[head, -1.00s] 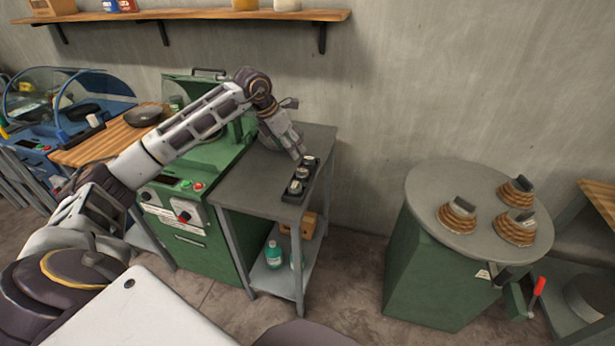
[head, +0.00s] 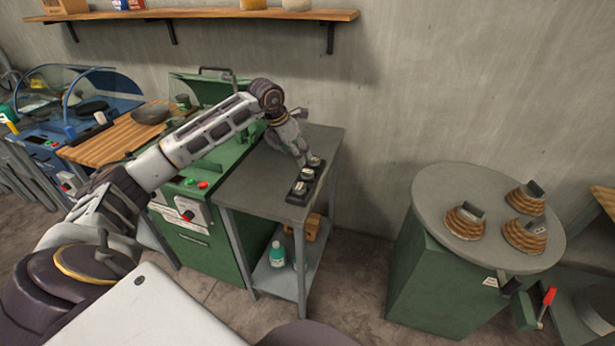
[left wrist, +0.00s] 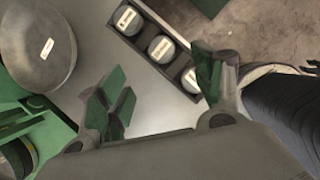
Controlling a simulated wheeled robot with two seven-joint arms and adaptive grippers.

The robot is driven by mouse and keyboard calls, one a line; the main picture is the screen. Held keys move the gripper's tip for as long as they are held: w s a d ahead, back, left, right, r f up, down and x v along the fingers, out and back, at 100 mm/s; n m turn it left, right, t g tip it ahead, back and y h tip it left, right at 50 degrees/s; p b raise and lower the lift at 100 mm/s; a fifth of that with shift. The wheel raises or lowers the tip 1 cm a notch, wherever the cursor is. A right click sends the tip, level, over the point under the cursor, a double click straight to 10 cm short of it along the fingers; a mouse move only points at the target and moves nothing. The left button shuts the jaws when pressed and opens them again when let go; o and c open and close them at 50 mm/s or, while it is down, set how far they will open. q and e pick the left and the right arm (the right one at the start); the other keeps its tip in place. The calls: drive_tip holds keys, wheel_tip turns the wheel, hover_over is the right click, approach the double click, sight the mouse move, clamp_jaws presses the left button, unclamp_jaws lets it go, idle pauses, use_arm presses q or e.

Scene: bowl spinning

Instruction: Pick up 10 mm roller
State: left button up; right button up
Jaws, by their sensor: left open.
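A dark rack (head: 293,199) holds three short grey rollers with white labels on the grey side table. The near roller (head: 299,188), the middle roller (head: 307,174) and the far roller (head: 315,161) stand in a row. The labels are too small to read, so I cannot tell which is 10 mm. My left gripper (head: 305,158) is at the rack's far end, close to the far roller. In the left wrist view my left gripper (left wrist: 160,92) is open, with nothing between its fingers. One fingertip partly covers an end roller (left wrist: 190,80). My right gripper is not in view.
The side table (head: 255,185) has bare room left of the rack. A green machine (head: 195,240) adjoins it. A large labelled grey round piece (left wrist: 38,45) shows in the left wrist view. At right, a green stand's round top (head: 440,185) holds three ribbed brown pieces.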

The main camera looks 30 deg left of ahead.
sight(307, 171)
use_arm(q)
drive_tip(key=x, duration=0.5)
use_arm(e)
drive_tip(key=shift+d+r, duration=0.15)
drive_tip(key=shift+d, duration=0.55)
use_arm(q)
drive_tip(key=shift+f, duration=0.15)
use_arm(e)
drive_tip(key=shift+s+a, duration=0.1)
use_arm(q)
drive_tip(key=shift+w+d+f, duration=0.25)
drive_tip(key=shift+f, duration=0.35)
drive_tip(key=x, duration=0.2)
drive_tip(key=shift+w+f+p, duration=0.15)
drive_tip(key=shift+f+p, duration=0.1)
drive_tip(key=shift+p, duration=0.15)
drive_tip(key=shift+w+d+f, duration=0.1)
drive_tip(key=shift+w+f, duration=0.1)
drive_tip(key=shift+f, duration=0.35)
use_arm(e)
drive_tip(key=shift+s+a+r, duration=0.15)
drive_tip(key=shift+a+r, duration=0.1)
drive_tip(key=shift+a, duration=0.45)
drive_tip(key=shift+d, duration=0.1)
